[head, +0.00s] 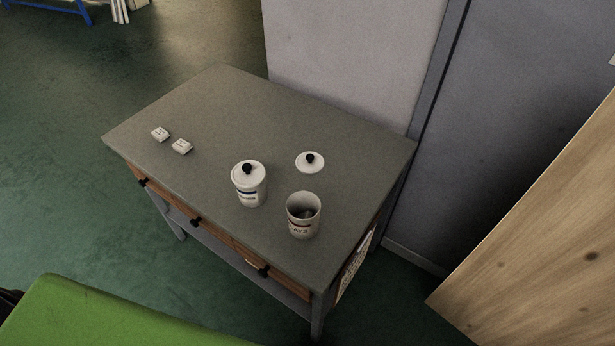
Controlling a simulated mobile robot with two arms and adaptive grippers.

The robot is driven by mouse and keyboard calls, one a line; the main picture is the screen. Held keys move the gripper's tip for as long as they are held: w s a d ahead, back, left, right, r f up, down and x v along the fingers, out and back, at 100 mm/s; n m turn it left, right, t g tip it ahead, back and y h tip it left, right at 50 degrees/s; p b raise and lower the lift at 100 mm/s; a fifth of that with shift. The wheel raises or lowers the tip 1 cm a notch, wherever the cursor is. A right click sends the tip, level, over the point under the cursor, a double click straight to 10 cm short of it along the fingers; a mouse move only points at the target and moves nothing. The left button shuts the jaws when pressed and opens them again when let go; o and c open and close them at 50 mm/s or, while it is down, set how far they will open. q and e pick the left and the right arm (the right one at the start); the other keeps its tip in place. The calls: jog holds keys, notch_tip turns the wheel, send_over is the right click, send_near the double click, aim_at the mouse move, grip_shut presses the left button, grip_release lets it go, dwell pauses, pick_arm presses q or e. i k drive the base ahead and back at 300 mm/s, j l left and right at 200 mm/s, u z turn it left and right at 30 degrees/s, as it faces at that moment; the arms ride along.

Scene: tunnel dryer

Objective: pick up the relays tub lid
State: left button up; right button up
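A round white lid (318,165) with a black knob lies flat on the grey table, behind an open white tub (303,222). The open tub has a dark red band and a label of which I can read "AYS"; something lies inside it, too shaded to make out. A second white tub (248,192) with a blue band stands to its left, closed by its own white lid (240,172) with a black knob. Its label is too small to read surely. Neither of my grippers is in view.
The grey table (225,105) has drawers with black knobs and is clear around the loose lid. Two small white blocks (160,134) lie at its left. A pale wall panel (350,60) stands behind, a wooden board (550,230) at right, a green surface (100,318) at lower left.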

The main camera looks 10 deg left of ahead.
aim_at(306, 163)
jog(key=j+z, duration=0.4)
jog(key=k+j+z, duration=0.1)
jog(key=j+z, duration=0.25)
jog(key=j, duration=0.25)
jog(key=k+j+z, duration=0.15)
jog(key=j+z, duration=0.25)
jog(key=j, duration=0.1)
